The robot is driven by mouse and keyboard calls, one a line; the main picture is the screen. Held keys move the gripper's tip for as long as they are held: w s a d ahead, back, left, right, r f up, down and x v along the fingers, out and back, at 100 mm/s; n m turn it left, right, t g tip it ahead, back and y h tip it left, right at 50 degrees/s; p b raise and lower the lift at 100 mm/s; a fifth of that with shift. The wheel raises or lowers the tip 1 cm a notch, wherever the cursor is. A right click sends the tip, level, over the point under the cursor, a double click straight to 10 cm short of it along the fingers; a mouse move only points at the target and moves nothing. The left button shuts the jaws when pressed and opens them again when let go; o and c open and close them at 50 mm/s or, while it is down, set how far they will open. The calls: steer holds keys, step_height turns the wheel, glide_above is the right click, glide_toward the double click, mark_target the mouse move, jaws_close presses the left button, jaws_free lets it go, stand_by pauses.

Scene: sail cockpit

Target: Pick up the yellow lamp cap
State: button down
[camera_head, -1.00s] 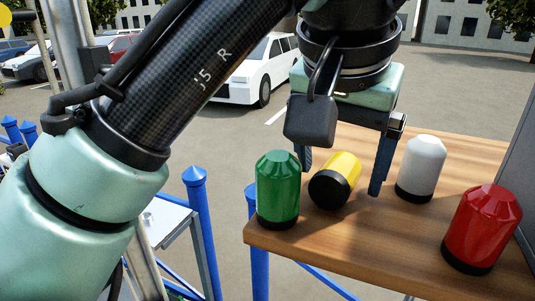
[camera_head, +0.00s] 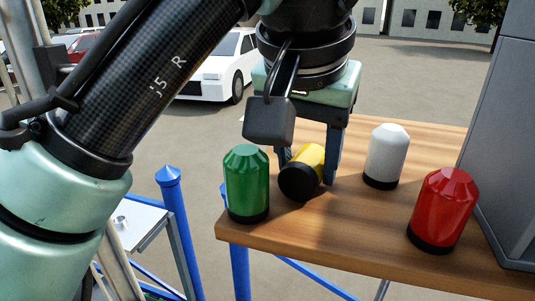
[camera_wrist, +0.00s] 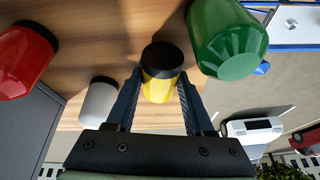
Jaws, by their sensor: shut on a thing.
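The yellow lamp cap (camera_head: 310,158) with a black base lies on its side on the wooden table, its black end toward the head camera. My gripper (camera_head: 308,170) is above the table with its fingers down on either side of the cap. In the wrist view the yellow cap (camera_wrist: 161,86) sits between the two blue fingers of my gripper (camera_wrist: 160,92), which are shut on it. The cap appears to rest on or just above the wood; I cannot tell which.
A green cap (camera_head: 246,180) stands close to the left of the yellow one. A white cap (camera_head: 386,153) stands to the right, and a red cap (camera_head: 443,208) stands at the front right. A grey cabinet (camera_head: 505,130) borders the table's (camera_head: 340,240) right side.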

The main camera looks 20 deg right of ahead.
mark_target(307, 154)
steer(key=shift+r, duration=0.1)
step_height(307, 154, up, 9)
steer(key=shift+b, duration=0.95)
steer(key=shift+r, duration=0.3)
steer(key=shift+s, duration=0.15)
